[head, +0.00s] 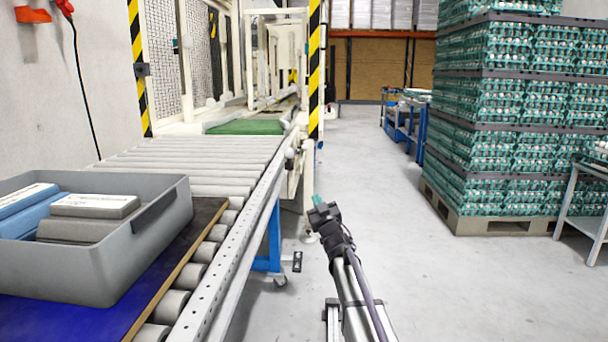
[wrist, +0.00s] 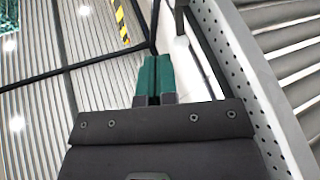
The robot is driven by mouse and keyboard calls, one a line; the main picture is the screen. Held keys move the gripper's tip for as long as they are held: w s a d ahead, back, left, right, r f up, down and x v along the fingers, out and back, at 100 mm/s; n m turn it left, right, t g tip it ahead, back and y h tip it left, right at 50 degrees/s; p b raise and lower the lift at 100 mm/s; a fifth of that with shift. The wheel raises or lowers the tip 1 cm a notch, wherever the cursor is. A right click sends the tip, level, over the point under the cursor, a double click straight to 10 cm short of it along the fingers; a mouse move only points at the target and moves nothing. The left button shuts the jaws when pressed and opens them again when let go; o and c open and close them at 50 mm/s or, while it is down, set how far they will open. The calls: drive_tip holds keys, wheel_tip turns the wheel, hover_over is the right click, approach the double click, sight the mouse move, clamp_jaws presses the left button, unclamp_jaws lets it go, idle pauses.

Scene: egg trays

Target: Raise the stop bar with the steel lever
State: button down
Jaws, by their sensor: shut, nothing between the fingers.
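My gripper (head: 318,201) is in the middle of the head view, in the aisle just right of the roller conveyor's side rail. In the wrist view its two green fingers (wrist: 153,75) lie side by side, shut and empty. A small pale rounded part (head: 290,153) stands at the far end of the side rail, beyond my gripper; I cannot tell whether it belongs to the steel lever. A pale upright piece (wrist: 184,57) is just right of the fingertips in the wrist view, also not clearly the lever. I cannot make out the stop bar.
The roller conveyor's perforated rail (head: 232,235) borders my arm on the left. A grey bin (head: 150,238) sits on a blue board (head: 95,310). A yellow-black post (head: 314,75) stands ahead. Stacked egg trays (head: 515,130) are right. The floor between is clear.

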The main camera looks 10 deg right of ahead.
sight(291, 156)
drive_tip(key=r+n+y, duration=0.1)
drive_tip(key=s+a+r+n+y, duration=0.1)
drive_tip(key=y, duration=0.1)
drive_tip(key=s+a+r+t+y, duration=0.1)
drive_tip(key=shift+s+a+r+n+y, duration=0.1)
drive_tip(key=shift+a+r+n+y, duration=0.1)
drive_tip(key=shift+n+y, duration=0.2)
drive_tip(key=p+x, duration=0.7)
drive_tip(key=x, duration=0.6)
drive_tip(key=shift+w+d+r+p, duration=0.1)
drive_tip(key=shift+w+r+p, duration=0.15)
drive_tip(key=shift+r+p, duration=0.1)
drive_tip(key=shift+w, duration=0.25)
drive_tip(key=shift+r, duration=0.15)
